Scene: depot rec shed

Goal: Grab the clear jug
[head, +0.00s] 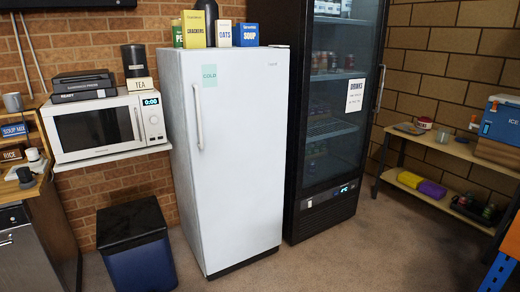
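I cannot make out a clear jug in the head view. The white fridge (230,160) stands shut in the middle, with a long handle (198,117) at its left and a green "COLD" label (209,75). The black glass-door drinks fridge (330,110) beside it is also shut. Cans and other small items show dimly behind its glass, too dark to tell apart. The white fridge's inside is hidden. Neither of my grippers is in view.
A microwave (95,128) sits on a wall shelf above a dark blue bin (137,250). Boxes (194,28) stand on the white fridge. A wooden rack (440,143) at right holds a blue cooler (502,119). A counter (30,185) stands at left. The floor (350,255) before the fridges is clear.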

